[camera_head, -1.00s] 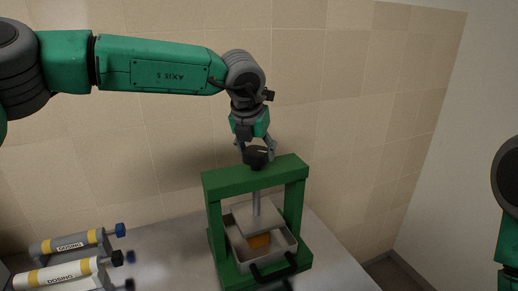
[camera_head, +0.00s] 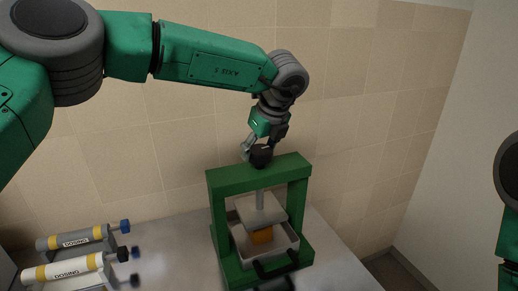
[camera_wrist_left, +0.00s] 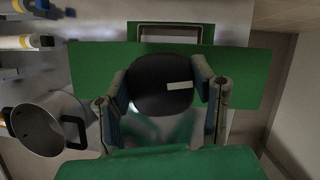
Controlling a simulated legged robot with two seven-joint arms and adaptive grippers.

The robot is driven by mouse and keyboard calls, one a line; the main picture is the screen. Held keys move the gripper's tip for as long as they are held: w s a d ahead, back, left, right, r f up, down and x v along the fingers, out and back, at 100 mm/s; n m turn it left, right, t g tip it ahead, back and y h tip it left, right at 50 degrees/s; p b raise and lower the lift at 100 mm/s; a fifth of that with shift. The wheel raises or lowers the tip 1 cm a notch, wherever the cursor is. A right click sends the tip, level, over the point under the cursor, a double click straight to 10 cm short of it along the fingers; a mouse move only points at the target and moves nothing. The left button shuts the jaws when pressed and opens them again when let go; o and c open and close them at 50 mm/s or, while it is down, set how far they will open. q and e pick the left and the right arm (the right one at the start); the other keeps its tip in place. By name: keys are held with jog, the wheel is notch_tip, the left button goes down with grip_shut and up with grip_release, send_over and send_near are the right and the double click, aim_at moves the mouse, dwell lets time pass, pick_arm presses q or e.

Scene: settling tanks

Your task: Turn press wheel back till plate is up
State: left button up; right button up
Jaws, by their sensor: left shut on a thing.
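The green press (camera_head: 215,190) stands on the grey table. Its dark round wheel (camera_head: 261,158) sits above the top beam. My left gripper (camera_head: 256,149) is shut on the wheel from above. In the left wrist view the wheel (camera_wrist_left: 160,85), with a pale mark, lies between the two fingers of my left gripper (camera_wrist_left: 161,78). The grey plate (camera_head: 262,209) hangs on its spindle above an orange block (camera_head: 262,236) in a grey tray (camera_head: 288,246) with a black handle. The plate partly hides the block. My right gripper is out of view.
Several dosing cylinders (camera_head: 62,270) with blue or black ends lie at the left. The wrist view shows a grey pot (camera_wrist_left: 40,128) with a black handle. A tiled wall (camera_head: 360,120) stands close behind the press. Bare table (camera_head: 175,255) lies left of it.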

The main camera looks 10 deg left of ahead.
aim_at(261, 148)
pick_arm(q)
jog(key=n+g, duration=0.1)
jog(key=n, duration=0.1)
jog(key=n+g, duration=0.1)
jog(key=n, duration=0.2)
jog(key=shift+s+d+f+n+y, duration=0.2)
jog(key=shift+n+y, duration=0.1)
jog(key=shift+y, duration=0.1)
jog(key=shift+r+n+g, duration=0.1)
jog(key=shift+n+g, duration=0.6)
jog(key=shift+n, duration=1.1)
jog(key=o, duration=1.2)
jog(key=shift+w, duration=0.15)
jog(key=shift+c, duration=0.2)
jog(key=shift+w+d, duration=0.1)
jog(key=shift+d, duration=0.1)
jog(key=shift+d+r, duration=0.1)
jog(key=shift+r, duration=0.15)
jog(key=r, duration=0.7)
jog(key=shift+w+a+r, duration=0.15)
jog(key=shift+a+r, duration=0.05)
jog(key=shift+v, duration=1.15)
